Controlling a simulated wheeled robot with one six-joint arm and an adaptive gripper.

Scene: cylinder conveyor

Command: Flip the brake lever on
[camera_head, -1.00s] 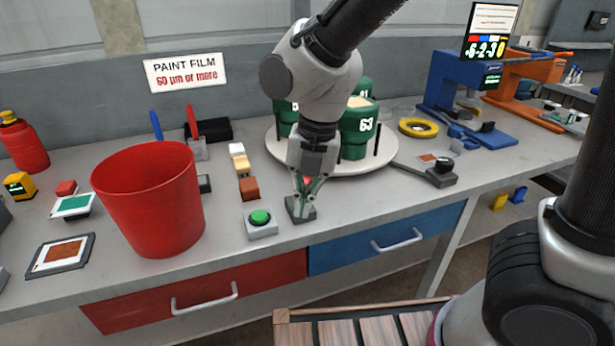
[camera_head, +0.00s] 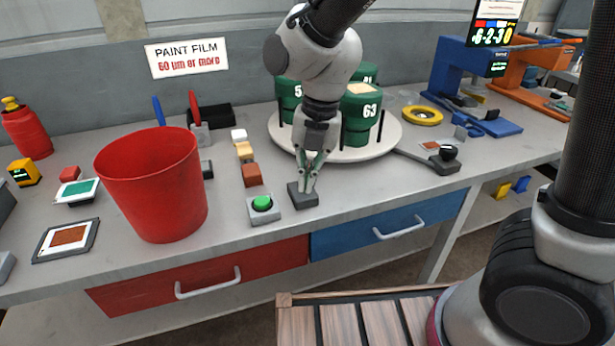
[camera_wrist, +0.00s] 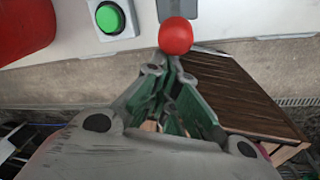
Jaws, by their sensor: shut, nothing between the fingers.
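The brake lever appears to be a red ball knob (camera_wrist: 176,36) on a grey base in the wrist view. Its dark grey base (camera_head: 302,196) stands at the front edge of the table, just right of the green button, in the head view. My gripper (camera_head: 309,186) is shut and empty, pointing down right above that base. In the wrist view my closed fingertips (camera_wrist: 173,62) are right at the near side of the red knob; I cannot tell whether they touch. In the head view my fingers hide the knob and the lever's tilt.
A green button (camera_head: 262,203) sits close on the left, with a large red bin (camera_head: 152,190) beyond it. Behind my gripper is a round white turntable (camera_head: 393,140) with green numbered cylinders. Another black-knobbed lever (camera_head: 446,157) lies to the right.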

